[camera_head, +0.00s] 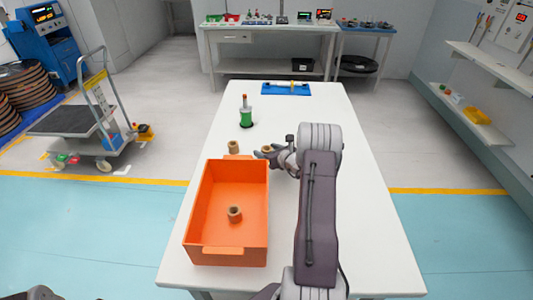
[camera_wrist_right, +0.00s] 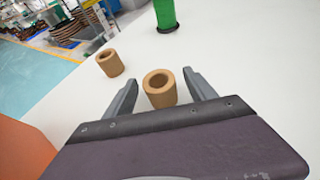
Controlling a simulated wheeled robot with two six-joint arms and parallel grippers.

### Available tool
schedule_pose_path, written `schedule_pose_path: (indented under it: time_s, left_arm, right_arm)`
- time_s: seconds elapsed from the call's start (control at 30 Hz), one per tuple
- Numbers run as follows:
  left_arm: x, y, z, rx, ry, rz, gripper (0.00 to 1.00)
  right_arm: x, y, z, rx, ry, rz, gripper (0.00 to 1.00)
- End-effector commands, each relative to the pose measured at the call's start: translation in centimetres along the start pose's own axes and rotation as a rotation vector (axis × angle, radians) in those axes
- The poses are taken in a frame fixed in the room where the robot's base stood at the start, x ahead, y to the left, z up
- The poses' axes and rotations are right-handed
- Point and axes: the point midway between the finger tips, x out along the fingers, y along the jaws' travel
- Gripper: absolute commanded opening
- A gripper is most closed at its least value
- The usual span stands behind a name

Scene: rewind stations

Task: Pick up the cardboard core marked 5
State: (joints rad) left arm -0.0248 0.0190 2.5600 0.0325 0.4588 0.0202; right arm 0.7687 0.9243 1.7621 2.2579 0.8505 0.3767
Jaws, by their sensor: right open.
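A tan cardboard core (camera_wrist_right: 160,92) stands on the white table between the spread fingers of my right gripper (camera_wrist_right: 160,79) in the right wrist view. The fingers are open, with a gap on each side of it. In the head view this core (camera_head: 266,149) is partly hidden by my right gripper (camera_head: 264,153). A second core (camera_head: 234,147) stands to the left; it also shows in the wrist view (camera_wrist_right: 110,63). A third core (camera_head: 235,214) is inside the orange bin (camera_head: 227,252). I cannot read a number on any core. My left gripper is not in view.
A green spool (camera_head: 246,117) with a post stands farther back on the white table (camera_head: 305,115). A blue tray (camera_head: 287,88) lies at the far end. The orange bin is close to my right gripper. The table's right side is clear.

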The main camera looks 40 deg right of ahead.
Motion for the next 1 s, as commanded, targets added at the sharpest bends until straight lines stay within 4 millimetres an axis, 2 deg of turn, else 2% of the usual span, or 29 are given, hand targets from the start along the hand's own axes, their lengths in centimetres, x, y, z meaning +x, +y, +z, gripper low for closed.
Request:
schedule_pose_path:
  time_s: [0.2,0.43,0.77,1.0]
  left_arm:
    - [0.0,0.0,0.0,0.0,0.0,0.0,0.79]
    - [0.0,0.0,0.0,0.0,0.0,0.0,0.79]
    - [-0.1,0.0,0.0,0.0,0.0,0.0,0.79]
    - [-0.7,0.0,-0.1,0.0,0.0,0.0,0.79]
  right_arm:
    - [0.1,0.0,0.0,0.001,0.0,-0.001,0.65]
    - [0.1,0.0,0.0,0.0,0.0,-0.001,0.01]
    - [-0.1,-0.1,0.5,0.0,-0.001,-0.001,0.01]
    - [-1.7,-0.1,4.4,-0.003,-0.004,-0.002,0.01]
